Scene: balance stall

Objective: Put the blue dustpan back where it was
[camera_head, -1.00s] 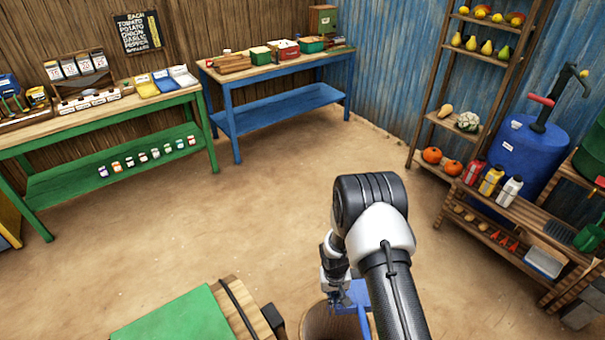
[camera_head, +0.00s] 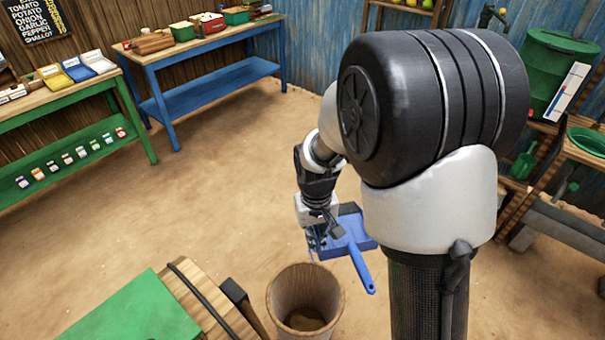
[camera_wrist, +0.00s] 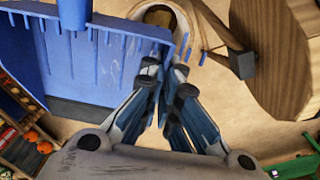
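The blue dustpan (camera_head: 352,228) hangs in the air beyond a wooden barrel, with its handle pointing toward the camera and down. My gripper (camera_head: 318,235) is at the left side of the pan. In the wrist view the dustpan (camera_wrist: 80,65) fills the left side, and the fingertips of my gripper (camera_wrist: 168,88) are close together on its ribbed side wall. They appear shut on that wall. The end of the handle is cut off at the top of the wrist view.
The open wooden barrel (camera_head: 305,300) stands below and in front of the dustpan. A green-topped wooden piece (camera_head: 140,310) is at lower left. A green table (camera_head: 60,115) and a blue table (camera_head: 215,85) stand behind. A shelf at right holds a green scoop (camera_head: 523,163). The middle floor is clear.

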